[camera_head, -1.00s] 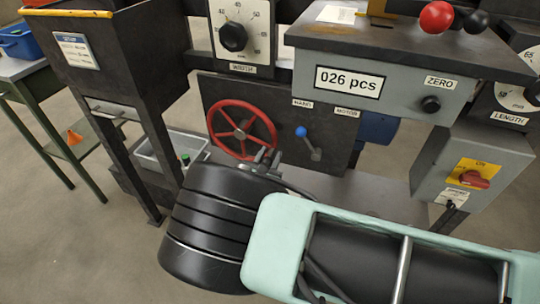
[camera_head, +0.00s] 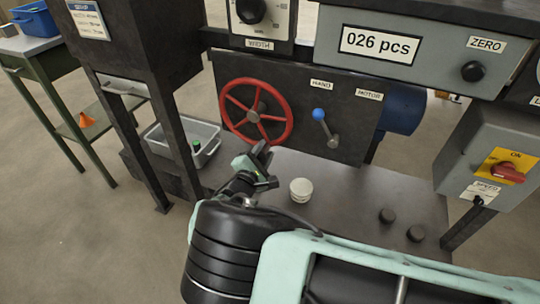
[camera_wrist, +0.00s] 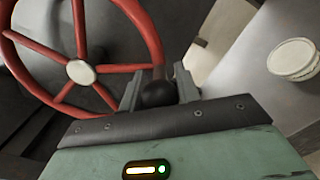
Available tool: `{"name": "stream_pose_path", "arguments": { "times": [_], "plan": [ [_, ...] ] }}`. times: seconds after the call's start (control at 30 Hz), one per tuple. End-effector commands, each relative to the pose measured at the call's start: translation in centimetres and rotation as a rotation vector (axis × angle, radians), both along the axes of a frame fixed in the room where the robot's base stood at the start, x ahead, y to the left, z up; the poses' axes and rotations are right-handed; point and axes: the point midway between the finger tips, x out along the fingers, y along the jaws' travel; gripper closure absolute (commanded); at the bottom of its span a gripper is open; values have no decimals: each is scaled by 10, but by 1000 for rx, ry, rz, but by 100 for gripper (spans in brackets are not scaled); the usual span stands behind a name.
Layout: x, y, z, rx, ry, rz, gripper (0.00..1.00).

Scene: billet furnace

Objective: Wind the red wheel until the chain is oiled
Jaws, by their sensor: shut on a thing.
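The red wheel (camera_head: 288,124) is upright on the dark panel of the machine, with several spokes and a pale hub. In the wrist view, the wheel (camera_wrist: 82,8) fills the upper left. My gripper (camera_head: 262,156) is at the wheel's lower rim, just below the hub in the head view. In the wrist view, my gripper (camera_wrist: 158,88) is shut on a dark round knob (camera_wrist: 158,94) close to the rim. The knob is partly hidden by the fingers. I cannot make out the chain or any oil on it.
A blue-tipped lever (camera_head: 324,127) stands right of the wheel, under HAND and MOTOR labels. A white round stack (camera_head: 301,189) and dark round pieces (camera_head: 387,215) are on the lower surface. A grey bin (camera_head: 208,154) stands left. A switch box (camera_head: 470,150) is at right.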

Motion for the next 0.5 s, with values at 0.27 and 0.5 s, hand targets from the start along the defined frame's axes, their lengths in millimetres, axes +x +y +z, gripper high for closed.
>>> {"name": "stream_pose_path", "arguments": {
  "times": [0.27, 0.5],
  "plan": [
    [2, 12, -8, 107, -34, 3, 100],
    [4, 15, -8, 138, -45, 4, 100]
  ]
}}
